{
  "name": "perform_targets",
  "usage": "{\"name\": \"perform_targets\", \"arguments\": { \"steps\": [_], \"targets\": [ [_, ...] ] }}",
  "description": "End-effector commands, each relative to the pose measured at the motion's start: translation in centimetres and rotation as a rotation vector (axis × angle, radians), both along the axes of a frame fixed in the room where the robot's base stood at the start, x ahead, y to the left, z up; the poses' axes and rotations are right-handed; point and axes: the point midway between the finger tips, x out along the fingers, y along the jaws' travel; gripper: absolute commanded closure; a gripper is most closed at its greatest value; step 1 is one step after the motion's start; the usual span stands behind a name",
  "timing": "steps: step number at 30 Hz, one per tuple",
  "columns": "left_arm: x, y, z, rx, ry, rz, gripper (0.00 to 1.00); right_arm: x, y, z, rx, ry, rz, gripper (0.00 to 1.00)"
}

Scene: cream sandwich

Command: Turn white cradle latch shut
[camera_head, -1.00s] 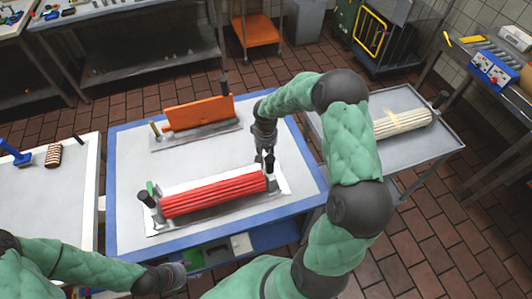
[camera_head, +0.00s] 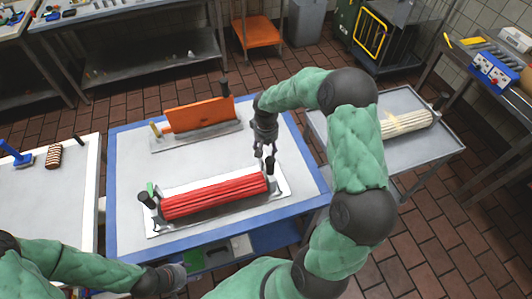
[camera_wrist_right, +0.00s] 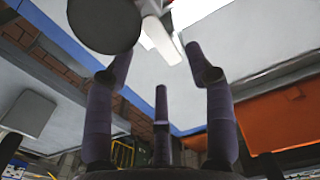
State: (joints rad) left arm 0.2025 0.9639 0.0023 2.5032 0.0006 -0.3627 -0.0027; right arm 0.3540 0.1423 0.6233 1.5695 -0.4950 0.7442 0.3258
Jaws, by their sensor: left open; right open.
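A red ribbed roller (camera_head: 215,194) lies in a cradle on a pale plate (camera_head: 166,229) on the blue-edged table. A black knob (camera_head: 270,163) stands at its right end; a green piece (camera_head: 150,188) is at its left end. My right gripper (camera_head: 265,153) is open and empty, just behind the right end. In the right wrist view, a white piece (camera_wrist_right: 157,32), apparently the latch, lies beyond the open fingers (camera_wrist_right: 158,62), beside a large dark disc (camera_wrist_right: 104,22). Whether the latch is shut cannot be told. My left gripper (camera_head: 172,278) is open at the table's front edge.
Behind the roller, an orange board (camera_head: 199,112) stands on a second plate. A grey cart (camera_head: 393,150) with a cream roller (camera_head: 406,123) stands right. A white table (camera_head: 55,205) is left. The blue-edged table's surface is clear between the two plates.

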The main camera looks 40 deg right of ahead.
Motion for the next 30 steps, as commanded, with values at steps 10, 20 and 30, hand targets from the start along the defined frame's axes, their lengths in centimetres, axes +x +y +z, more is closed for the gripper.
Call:
{"name": "perform_targets", "arguments": {
  "steps": [10,20,30],
  "targets": [
    [0.0,0.0,0.0,0.0,0.0,0.0,0.46,0.1,0.0,6.5,-0.001,-0.003,0.0,0.46],
    [0.0,0.0,0.0,0.0,0.0,0.0,0.46,0.0,0.0,8.4,0.001,0.0,-0.001,0.46],
    [0.0,0.0,0.0,0.0,0.0,0.0,0.46,0.0,0.0,8.3,0.001,0.0,-0.001,0.46]
  ]
}}
